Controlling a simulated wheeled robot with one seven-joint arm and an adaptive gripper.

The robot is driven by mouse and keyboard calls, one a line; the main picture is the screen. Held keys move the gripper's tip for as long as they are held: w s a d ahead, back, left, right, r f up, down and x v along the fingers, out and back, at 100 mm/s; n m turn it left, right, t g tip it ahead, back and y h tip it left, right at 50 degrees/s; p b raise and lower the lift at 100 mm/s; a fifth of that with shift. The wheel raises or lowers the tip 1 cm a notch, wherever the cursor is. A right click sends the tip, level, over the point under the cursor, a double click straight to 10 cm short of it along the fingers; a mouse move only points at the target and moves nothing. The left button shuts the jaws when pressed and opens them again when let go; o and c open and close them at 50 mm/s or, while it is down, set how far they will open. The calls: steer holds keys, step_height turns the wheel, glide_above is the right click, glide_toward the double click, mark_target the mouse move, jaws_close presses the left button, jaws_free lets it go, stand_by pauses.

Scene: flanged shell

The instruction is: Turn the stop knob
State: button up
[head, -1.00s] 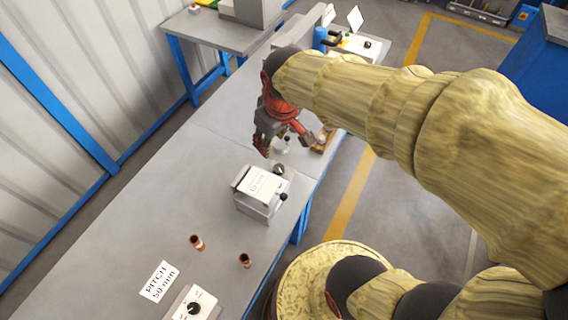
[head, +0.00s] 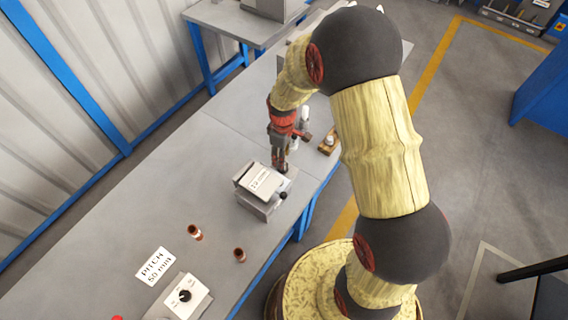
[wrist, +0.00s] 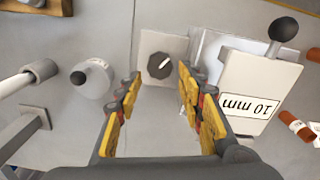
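A dark round knob (wrist: 160,66) with a white pointer mark sits on a light square plate (wrist: 163,44) in the wrist view. It adjoins the grey block labelled 10 mm (wrist: 248,95), which also shows in the head view (head: 262,190). My gripper (wrist: 160,78) is open, with its yellow-padded fingers to the left and right of the knob and nothing between the pads. In the head view my gripper (head: 281,165) points down just behind the labelled block and largely hides the knob. I cannot tell whether the fingertips touch the plate.
A black ball-ended lever (wrist: 283,29) rises from the block. A white bottle-like part (wrist: 91,77) stands left of my gripper. Two copper-coloured tubes (head: 194,232) (head: 239,255), a PITCH 50 mm card (head: 154,265) and another dial box (head: 184,296) lie nearer on the bench.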

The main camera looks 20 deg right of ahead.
step_height(320, 180, down, 5)
steer(key=shift+f+b, duration=0.1)
steer(key=shift+b, duration=0.3)
steer(key=shift+c, duration=1.4)
steer(key=c, duration=0.6)
steer(key=shift+m, duration=0.4)
steer(key=m+p, duration=0.1)
steer(key=m, duration=0.3)
steer(key=shift+m, duration=0.3)
steer(key=shift+m+p, duration=0.5)
steer(key=shift+m, duration=1.8)
